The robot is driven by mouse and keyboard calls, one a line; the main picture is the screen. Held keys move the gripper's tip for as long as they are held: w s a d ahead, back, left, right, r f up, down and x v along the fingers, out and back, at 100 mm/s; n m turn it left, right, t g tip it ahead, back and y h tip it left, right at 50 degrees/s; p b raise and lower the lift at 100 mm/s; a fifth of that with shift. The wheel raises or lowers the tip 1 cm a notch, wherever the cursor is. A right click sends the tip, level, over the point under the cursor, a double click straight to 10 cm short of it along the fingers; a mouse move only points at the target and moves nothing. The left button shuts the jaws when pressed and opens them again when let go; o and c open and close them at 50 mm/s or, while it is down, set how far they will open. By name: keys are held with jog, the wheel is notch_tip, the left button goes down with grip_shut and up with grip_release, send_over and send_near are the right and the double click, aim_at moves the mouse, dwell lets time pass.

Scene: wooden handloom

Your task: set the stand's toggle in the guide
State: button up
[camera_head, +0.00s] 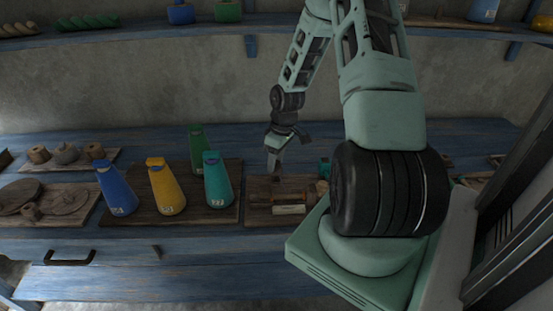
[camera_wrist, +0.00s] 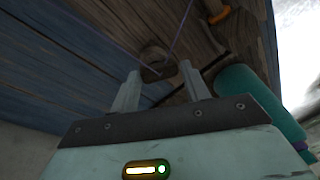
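My gripper (camera_wrist: 159,72) reaches down over the small wooden stand board (camera_head: 256,216) in the head view. In the wrist view its two fingers are apart. A small brown wooden piece with a rounded part (camera_wrist: 153,55), perhaps the toggle, shows at the fingertips and seems to span the gap. I cannot tell whether the fingers touch it or it lies beyond them. Thin purple cords (camera_wrist: 108,34) run toward it from the top of the wrist view. A pale roller (camera_head: 288,210) lies at the board's front. I cannot make out the guide.
Blue (camera_head: 115,190), yellow (camera_head: 165,187), teal (camera_head: 217,182) and green (camera_head: 196,148) cones stand on a board left of the stand. Flat wooden discs (camera_head: 68,200) lie further left. A teal rounded thing (camera_wrist: 245,90) is close to the right finger. My arm hides the bench's right part.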

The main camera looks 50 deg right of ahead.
jog(key=shift+s+d+f, duration=0.15)
jog(key=shift+s+f, duration=0.1)
jog(key=shift+f, duration=0.25)
jog(key=shift+c, duration=0.2)
jog(key=shift+o, duration=0.4)
jog(key=shift+d+r, duration=0.1)
jog(key=shift+r, duration=0.2)
jog(key=r, duration=0.6)
jog(key=d+r, duration=0.1)
jog(key=r, duration=0.4)
jog(key=s+d+r, duration=0.1)
jog(key=r, duration=0.5)
jog(key=shift+d+r, duration=0.1)
jog(key=shift+r, duration=0.2)
jog(key=w+a+r+n+g, duration=0.1)
jog(key=a+r+n, duration=0.15)
jog(key=a, duration=2.35)
jog(key=s+a+n, duration=0.1)
jog(key=s+a, duration=0.4)
jog(key=s+a+n, duration=0.1)
jog(key=s+a, duration=0.5)
jog(key=s+a+n+h, duration=0.1)
jog(key=s+a, duration=0.4)
jog(key=a, duration=0.1)
jog(key=shift+s+a+r, duration=0.1)
jog(key=shift+s+r, duration=0.1)
jog(key=shift+r, duration=0.2)
